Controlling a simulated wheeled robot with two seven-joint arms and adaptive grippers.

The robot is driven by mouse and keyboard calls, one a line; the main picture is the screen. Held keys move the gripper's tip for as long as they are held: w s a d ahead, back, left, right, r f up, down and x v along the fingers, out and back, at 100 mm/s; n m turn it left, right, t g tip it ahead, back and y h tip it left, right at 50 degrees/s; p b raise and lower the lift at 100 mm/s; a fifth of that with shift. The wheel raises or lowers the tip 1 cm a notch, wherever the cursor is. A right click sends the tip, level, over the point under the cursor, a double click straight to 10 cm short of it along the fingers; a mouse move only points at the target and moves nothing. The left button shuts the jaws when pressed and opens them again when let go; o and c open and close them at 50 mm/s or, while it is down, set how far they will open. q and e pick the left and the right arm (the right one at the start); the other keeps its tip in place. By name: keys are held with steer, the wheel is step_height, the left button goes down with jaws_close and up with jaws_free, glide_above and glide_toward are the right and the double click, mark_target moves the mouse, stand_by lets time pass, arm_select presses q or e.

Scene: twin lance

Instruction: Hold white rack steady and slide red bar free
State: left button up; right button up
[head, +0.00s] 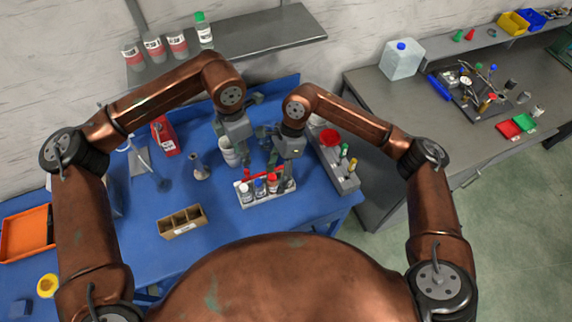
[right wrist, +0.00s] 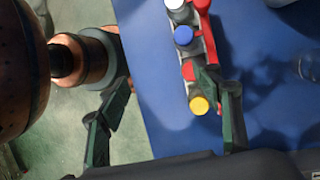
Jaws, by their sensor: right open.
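The white rack (head: 266,199) stands on the blue table in the head view, holding bottles with white, blue, red and yellow caps. It also shows in the right wrist view (right wrist: 212,50). The red bar (right wrist: 203,22) lies along the rack's right side there; in the head view red parts (head: 249,176) show behind the bottles, partly hidden. My right gripper (head: 282,175) is open at the rack's right end. In the right wrist view (right wrist: 160,82) one finger is close beside the yellow cap, the other well left; contact is unclear. My left gripper (head: 246,158) is behind the rack, its fingers unclear.
A grey holder with tubes (head: 345,178) is right of the rack. A divided cardboard box (head: 181,222) is front left. Blue table is clear between box and rack.

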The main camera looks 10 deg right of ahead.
steer(key=w+d+t+h, duration=0.1)
steer(key=w, duration=0.1)
steer(key=w+d+f+t+h, duration=0.1)
steer(key=w+d+t+h, duration=0.1)
steer(key=shift+d+f, duration=0.15)
steer(key=shift+d, duration=0.05)
steer(key=shift+d+f, duration=0.1)
steer(key=shift+f, duration=0.05)
step_height(320, 180, down, 12)
steer(key=shift+w+r, duration=0.1)
steer(key=shift+r, duration=0.05)
